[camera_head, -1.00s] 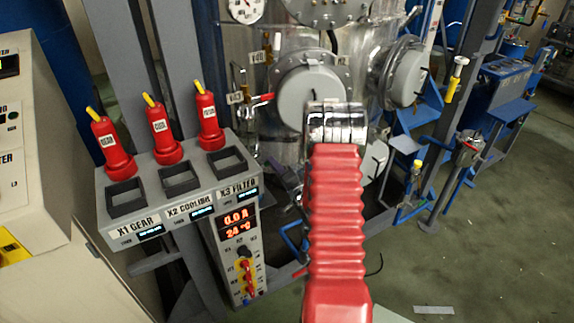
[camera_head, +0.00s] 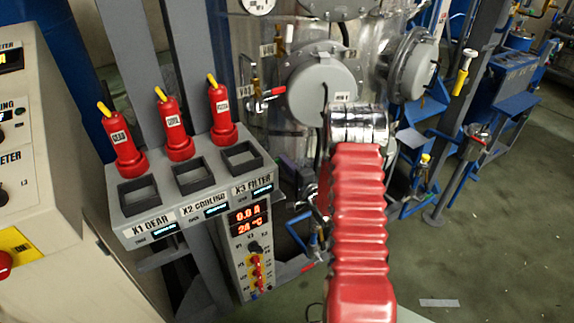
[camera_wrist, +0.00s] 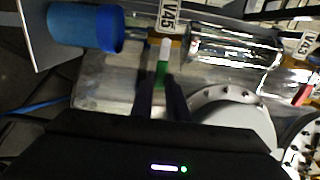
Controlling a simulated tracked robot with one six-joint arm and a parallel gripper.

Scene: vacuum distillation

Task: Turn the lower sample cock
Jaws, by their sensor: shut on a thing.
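In the wrist view, the two dark fingers of my gripper (camera_wrist: 162,92) are closed around the lower part of a small handle with a white tip and green body (camera_wrist: 163,66). A tag reading V45 (camera_wrist: 170,14) is just above it, so I take this handle as the sample cock. Whether it is the lower one, I cannot tell. In the head view, my red ribbed arm reaches toward the steel vessel, and my gripper and the held handle are hidden behind it.
A blue cylinder (camera_wrist: 86,28) lies left of the fingers in the wrist view. A round grey flange cover (camera_head: 322,88) stands close beyond my arm. Open floor (camera_head: 500,235) is at right.

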